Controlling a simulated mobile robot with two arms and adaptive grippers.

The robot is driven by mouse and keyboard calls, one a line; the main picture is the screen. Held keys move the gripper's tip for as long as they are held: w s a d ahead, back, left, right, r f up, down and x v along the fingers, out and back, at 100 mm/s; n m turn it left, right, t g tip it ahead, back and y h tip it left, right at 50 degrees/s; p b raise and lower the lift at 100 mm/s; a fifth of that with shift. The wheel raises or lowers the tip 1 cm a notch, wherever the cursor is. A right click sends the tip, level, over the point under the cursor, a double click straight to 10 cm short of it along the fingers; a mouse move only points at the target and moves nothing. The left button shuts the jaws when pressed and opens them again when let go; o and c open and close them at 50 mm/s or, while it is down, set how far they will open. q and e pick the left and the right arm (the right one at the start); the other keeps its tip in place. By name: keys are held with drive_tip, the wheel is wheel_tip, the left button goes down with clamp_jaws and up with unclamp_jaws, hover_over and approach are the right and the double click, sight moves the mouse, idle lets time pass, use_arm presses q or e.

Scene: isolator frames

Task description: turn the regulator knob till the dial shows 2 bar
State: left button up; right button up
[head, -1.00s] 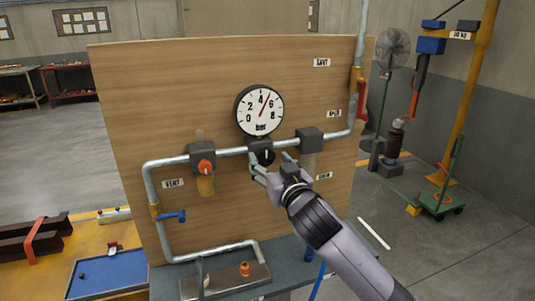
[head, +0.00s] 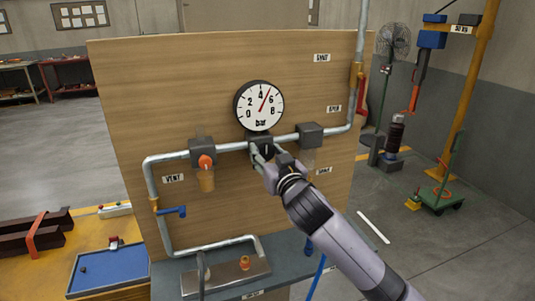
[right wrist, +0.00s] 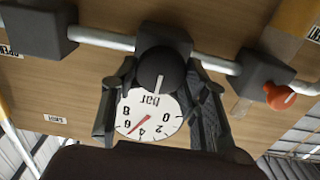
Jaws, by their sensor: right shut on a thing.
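The round white dial (head: 259,106), marked 0 to 8 bar, is on the wooden panel. Its red needle points between 4 and 6, at about 5. The dial shows upside down in the right wrist view (right wrist: 150,116). The dark regulator knob (head: 266,149) is just below the dial, partly covered by my gripper. In the right wrist view the knob (right wrist: 162,70) has a pale mark line. My right gripper (head: 263,155) is shut on the knob, with one finger on each side in the right wrist view. My left gripper is in neither view.
A grey pipe (head: 228,147) runs across the wooden panel (head: 150,110). An orange vent knob (head: 206,161) is left of the regulator, and a blue valve handle (head: 174,211) is lower left. A dark block (head: 310,135) is on the pipe to the right.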

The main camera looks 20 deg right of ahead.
drive_tip(key=c, duration=0.4)
drive_tip(key=shift+n, duration=0.3)
drive_tip(key=n+p, duration=0.3)
drive_tip(key=n, duration=0.1)
drive_tip(key=shift+r+n, duration=0.1)
drive_tip(key=shift+n, duration=0.2)
drive_tip(key=n+p, duration=0.3)
drive_tip(key=n, duration=0.2)
drive_tip(key=shift+a, duration=0.15)
drive_tip(key=n+p, duration=0.1)
drive_tip(key=n, duration=0.1)
drive_tip(key=n+p, duration=0.1)
drive_tip(key=n, duration=0.1)
drive_tip(key=n+p, duration=0.1)
drive_tip(key=n, duration=0.1)
drive_tip(key=shift+f+n, duration=0.25)
drive_tip(key=shift+n, duration=0.15)
drive_tip(key=shift+f+n+p, duration=0.2)
drive_tip(key=shift+n+p, duration=0.95)
drive_tip(key=shift+n, duration=1.05)
